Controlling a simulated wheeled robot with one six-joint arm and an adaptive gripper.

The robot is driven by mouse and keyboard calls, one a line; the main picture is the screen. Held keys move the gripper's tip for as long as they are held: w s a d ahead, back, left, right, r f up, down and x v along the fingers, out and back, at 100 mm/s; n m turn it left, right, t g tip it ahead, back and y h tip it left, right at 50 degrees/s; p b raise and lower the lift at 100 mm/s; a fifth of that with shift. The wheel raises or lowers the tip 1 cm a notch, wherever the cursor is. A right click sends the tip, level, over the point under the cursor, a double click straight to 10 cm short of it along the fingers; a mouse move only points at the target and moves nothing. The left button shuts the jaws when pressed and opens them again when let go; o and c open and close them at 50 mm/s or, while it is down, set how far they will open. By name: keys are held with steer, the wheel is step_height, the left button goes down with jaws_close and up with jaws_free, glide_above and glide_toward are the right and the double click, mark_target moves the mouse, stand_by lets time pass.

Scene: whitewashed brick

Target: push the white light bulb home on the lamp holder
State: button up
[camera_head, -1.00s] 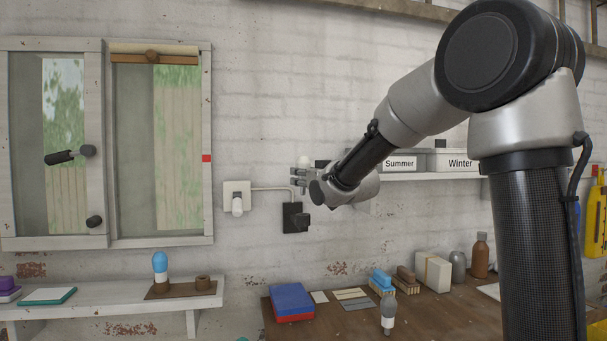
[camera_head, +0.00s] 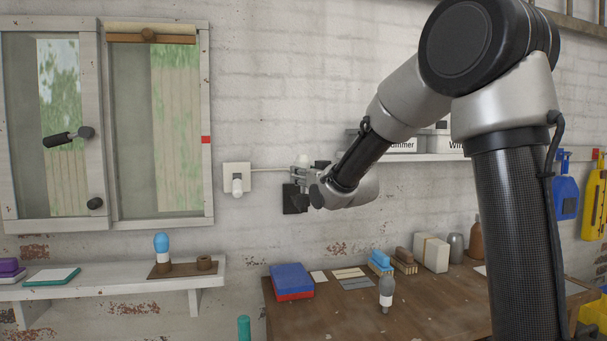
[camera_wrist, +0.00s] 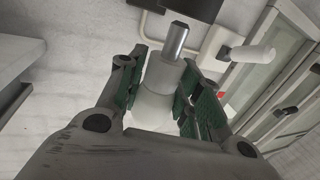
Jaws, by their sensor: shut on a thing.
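In the wrist view my gripper (camera_wrist: 158,95) is shut on the white light bulb (camera_wrist: 155,105), with its green pads on either side. The bulb's metal cap (camera_wrist: 176,40) points away from my palm. In the head view my gripper (camera_head: 302,177) is in front of the wall, overlapping the upper edge of a black wall plate (camera_head: 292,200). A white wall plate (camera_head: 229,171) with a protruding white cylinder (camera_head: 237,186) is left of it. I cannot tell for sure which fitting is the lamp holder. The cap appears apart from both.
A cable (camera_head: 268,170) runs along the wall between the plates. The workbench (camera_head: 335,315) below carries a blue-and-red box (camera_head: 291,280) and a grey bulb-like object (camera_head: 386,290). A window (camera_head: 105,125) is at left.

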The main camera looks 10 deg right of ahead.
mark_target(304, 188)
steer(key=shift+f, duration=1.8)
steer(key=shift+f, duration=0.1)
steer(key=o, duration=1.1)
steer(key=shift+c, duration=0.2)
steer(key=v, duration=1.2)
